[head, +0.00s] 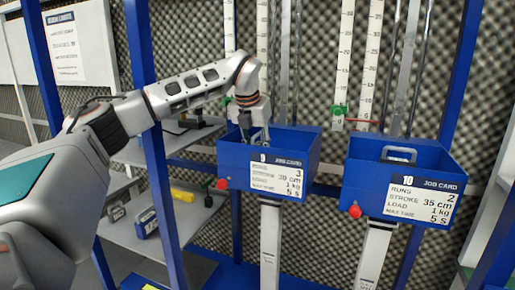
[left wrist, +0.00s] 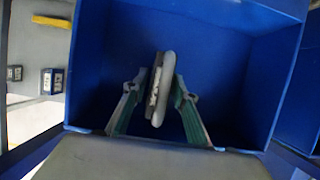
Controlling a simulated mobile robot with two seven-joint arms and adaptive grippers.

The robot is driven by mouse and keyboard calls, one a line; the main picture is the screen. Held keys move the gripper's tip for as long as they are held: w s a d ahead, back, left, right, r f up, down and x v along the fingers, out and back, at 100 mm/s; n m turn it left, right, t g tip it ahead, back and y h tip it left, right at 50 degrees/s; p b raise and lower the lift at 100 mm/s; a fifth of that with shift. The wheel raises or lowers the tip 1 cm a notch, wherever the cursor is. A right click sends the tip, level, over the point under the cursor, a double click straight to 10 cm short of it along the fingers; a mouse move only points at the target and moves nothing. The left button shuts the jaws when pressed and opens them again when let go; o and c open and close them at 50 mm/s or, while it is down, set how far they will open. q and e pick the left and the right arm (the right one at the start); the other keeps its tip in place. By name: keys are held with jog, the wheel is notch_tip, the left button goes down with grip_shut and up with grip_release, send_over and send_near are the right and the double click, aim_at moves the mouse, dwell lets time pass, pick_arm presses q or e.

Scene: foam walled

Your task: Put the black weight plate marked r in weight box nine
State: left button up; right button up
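Weight box nine (head: 268,178) is an open blue box on a white post, with a label reading 9. My left gripper (head: 258,133) points down into it from above. In the left wrist view the left gripper (left wrist: 161,82) is shut on a disc-shaped plate (left wrist: 165,90), one green-padded finger on each side. The plate is seen edge-on and looks pale grey; no r marking can be read. The blue walls of box nine (left wrist: 262,75) surround it. I cannot tell whether the plate touches the floor of the box. My right gripper is not in view.
Blue box ten (head: 408,187) stands to the right, with a grey handle-like piece (head: 398,154) inside. Red knobs stick out beside both boxes. Blue uprights and vertical scales (head: 345,60) stand around. A shelf at left holds a yellow item (head: 182,195) and small dark blocks (head: 147,222).

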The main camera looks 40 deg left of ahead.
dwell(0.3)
pick_arm(q)
jog(key=shift+r, duration=0.2)
jog(key=v, duration=1.1)
jog(key=shift+s+r, duration=0.3)
jog(key=shift+r, duration=0.05)
jog(key=shift+s+d+f, duration=0.1)
